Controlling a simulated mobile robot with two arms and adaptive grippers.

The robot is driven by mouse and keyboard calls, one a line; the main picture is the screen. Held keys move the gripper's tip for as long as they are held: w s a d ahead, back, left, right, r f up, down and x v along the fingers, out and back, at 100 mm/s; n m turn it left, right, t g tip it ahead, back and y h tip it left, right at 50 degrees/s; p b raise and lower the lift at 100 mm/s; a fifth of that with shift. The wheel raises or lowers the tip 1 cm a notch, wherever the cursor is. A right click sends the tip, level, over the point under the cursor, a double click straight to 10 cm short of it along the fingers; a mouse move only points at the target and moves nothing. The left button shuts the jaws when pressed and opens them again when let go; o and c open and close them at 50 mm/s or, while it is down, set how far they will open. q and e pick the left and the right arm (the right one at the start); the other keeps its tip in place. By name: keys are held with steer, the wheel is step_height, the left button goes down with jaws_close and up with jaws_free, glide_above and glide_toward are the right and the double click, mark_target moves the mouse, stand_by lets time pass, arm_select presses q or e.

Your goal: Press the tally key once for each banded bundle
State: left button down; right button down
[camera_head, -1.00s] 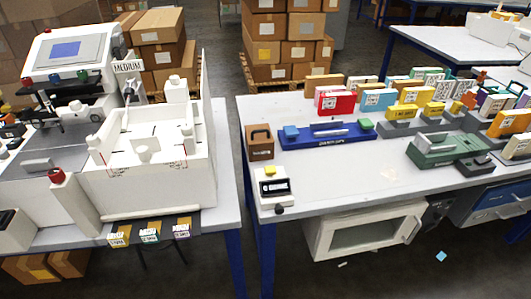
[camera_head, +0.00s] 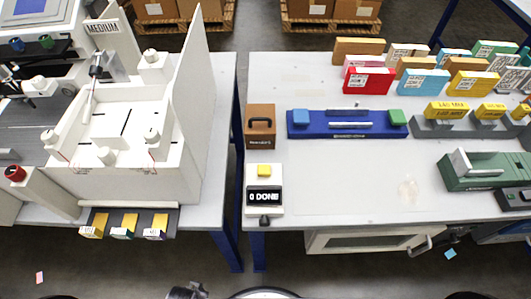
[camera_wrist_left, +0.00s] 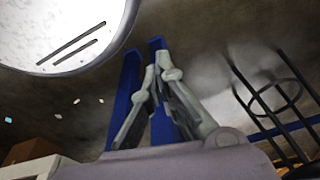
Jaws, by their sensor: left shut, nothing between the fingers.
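The tally counter (camera_head: 264,190) is a white box at the near left corner of the right table, with a yellow key (camera_head: 264,171) on top. Its dark display (camera_head: 265,197) reads "0 DONE". Three small pieces with yellow tops and printed labels (camera_head: 123,226) lie side by side on a dark strip at the left table's front edge; I cannot tell whether they are banded. My left gripper (camera_head: 186,291) just shows at the bottom edge, well below the counter. In the left wrist view its fingers (camera_wrist_left: 155,75) are shut and empty. My right gripper is not in view.
A brown box (camera_head: 260,122) stands behind the counter. A blue tray (camera_head: 347,130) lies to its right, with coloured blocks (camera_head: 423,82) behind. A green device (camera_head: 480,172) sits at the right. A white plotter (camera_head: 120,130) fills the left table. The right table's front middle is clear.

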arm_select(q)
steer(key=w+d+r+t+p, duration=0.1)
steer(key=w+r+p, duration=0.3)
steer(key=r, duration=1)
steer(key=w+d+r+n+p, duration=0.1)
steer(key=w+r+p, duration=0.2)
steer(key=r, duration=1)
steer(key=w+d+r+t+p, duration=0.1)
steer(key=w+r+p, duration=0.3)
steer(key=r, duration=1)
steer(key=w+d+r+n+h, duration=0.3)
steer(key=w+d+r+n, duration=0.1)
steer(key=w+d+n, duration=0.4)
steer(key=w+d+r+n+t+h, duration=0.1)
steer(key=w+d+r+n+h, duration=0.3)
steer(key=w+d+n, duration=0.4)
steer(key=shift+d+n+t+p, duration=0.4)
steer(key=shift+d+n, duration=0.3)
steer(key=shift+d, duration=0.6)
